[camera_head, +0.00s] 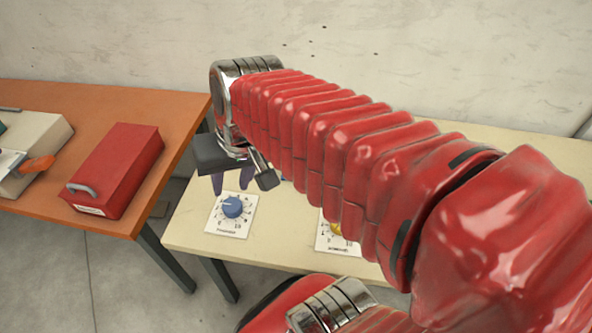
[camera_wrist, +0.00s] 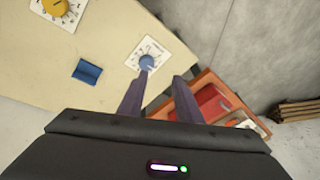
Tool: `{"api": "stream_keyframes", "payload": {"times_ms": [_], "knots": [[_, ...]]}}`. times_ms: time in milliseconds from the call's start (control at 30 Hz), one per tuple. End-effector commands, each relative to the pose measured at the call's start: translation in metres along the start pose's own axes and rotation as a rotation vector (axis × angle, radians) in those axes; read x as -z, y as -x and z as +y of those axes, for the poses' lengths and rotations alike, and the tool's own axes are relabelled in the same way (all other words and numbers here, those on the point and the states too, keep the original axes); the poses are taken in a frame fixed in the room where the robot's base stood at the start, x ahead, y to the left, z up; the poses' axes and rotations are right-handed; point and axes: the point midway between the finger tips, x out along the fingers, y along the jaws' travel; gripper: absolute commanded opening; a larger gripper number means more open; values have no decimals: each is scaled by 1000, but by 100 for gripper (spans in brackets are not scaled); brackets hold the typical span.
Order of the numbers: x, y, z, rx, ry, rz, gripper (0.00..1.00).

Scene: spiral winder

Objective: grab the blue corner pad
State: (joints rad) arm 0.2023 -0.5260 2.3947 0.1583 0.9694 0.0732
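The blue corner pad (camera_wrist: 87,71) lies on the cream table (camera_wrist: 110,30) in the wrist view. It is a small, folded-looking blue piece, left of my fingers and apart from them. I do not see it in the head view, where my red arm covers much of the table. My gripper (camera_wrist: 160,82) has two dark purple fingers spread apart with nothing between them. In the head view my gripper (camera_head: 232,182) hangs above the left end of the cream table, just behind the blue dial.
A blue dial on a white plate (camera_head: 232,207) and a yellow dial (camera_wrist: 57,6) on another plate are on the cream table. An orange table (camera_head: 95,92) at the left bears a red box (camera_head: 118,165) and tools. A wall stands behind. Bare table surrounds the pad.

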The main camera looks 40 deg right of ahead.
Motion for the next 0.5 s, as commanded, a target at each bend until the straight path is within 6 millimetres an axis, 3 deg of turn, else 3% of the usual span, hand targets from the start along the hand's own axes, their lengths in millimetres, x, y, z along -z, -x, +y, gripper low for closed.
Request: {"api": "stream_keyframes", "payload": {"times_ms": [500], "knots": [[57, -49, 60, 106, -638, -243, 31]]}}
